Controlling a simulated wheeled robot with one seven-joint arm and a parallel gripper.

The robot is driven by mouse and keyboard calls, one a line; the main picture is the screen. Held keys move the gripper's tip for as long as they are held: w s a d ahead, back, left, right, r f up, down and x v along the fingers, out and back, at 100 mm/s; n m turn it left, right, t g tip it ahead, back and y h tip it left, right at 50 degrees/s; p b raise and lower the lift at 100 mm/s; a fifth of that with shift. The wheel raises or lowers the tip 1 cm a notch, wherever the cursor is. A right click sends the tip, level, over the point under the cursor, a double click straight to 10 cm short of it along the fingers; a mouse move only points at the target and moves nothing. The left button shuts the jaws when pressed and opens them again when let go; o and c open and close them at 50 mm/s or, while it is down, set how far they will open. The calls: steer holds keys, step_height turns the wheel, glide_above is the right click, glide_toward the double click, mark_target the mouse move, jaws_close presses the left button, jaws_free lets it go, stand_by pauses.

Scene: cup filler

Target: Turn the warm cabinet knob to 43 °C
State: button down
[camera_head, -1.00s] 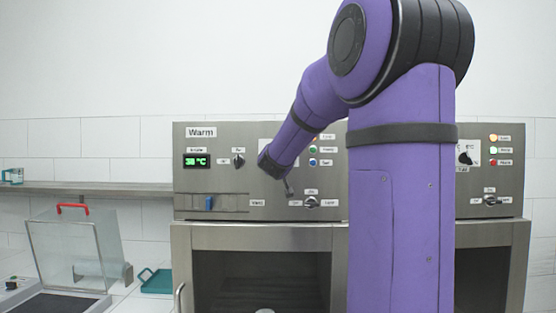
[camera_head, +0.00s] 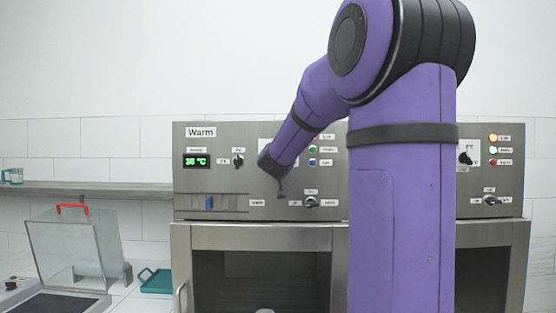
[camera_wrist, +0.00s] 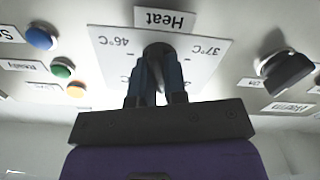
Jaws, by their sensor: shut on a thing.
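The warm cabinet (camera_head: 222,210) has a steel front with a "Warm" label (camera_head: 201,132) and a green display (camera_head: 196,161) that seems to read 38 °C. In the wrist view, which is upside down, the dark heat knob (camera_wrist: 156,47) sits on a white dial plate (camera_wrist: 112,58) marked "Heat", 37°C and 46°C. My gripper (camera_wrist: 160,66) is shut on this knob, one finger on each side. The knob's pointer is hidden by the fingers. In the head view my wrist covers the knob.
Coloured indicator lights (camera_head: 312,150) lie beside the dial. Another dark switch (camera_head: 238,160) is near the display, and one (camera_head: 312,201) is lower on the panel. A second dial (camera_head: 466,157) is at right. A clear lidded box (camera_head: 75,250) stands at left.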

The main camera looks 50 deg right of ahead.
steer(key=m, duration=0.4)
steer(key=shift+m, duration=2.6)
steer(key=shift+d, duration=0.1)
steer(key=c, duration=1.2)
jaws_free()
steer(key=shift+o, duration=0.2)
steer(key=shift+s, duration=0.1)
steer(key=v, duration=1.1)
